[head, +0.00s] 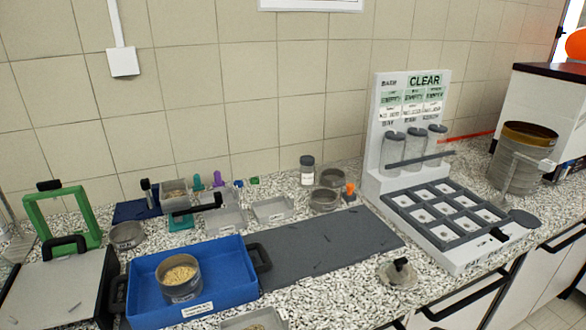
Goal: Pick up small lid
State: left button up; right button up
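A small round lid (391,277), metallic grey with a black knob on top, lies on the speckled counter at the front, right of centre. It sits apart from the dark grey mat and the white tray stand. I take it to be the small lid, though no label on it can be read. Neither of my grippers can be made out in the head view.
Left of the lid are a dark grey mat (330,243) and a blue tray (228,262) holding a sieve (180,290) of grain. Right of it stands a white display rack (459,262) with jars. Bare counter (345,300) surrounds the lid.

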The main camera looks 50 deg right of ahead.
aim_at(397, 273)
jog(key=z, duration=2.3)
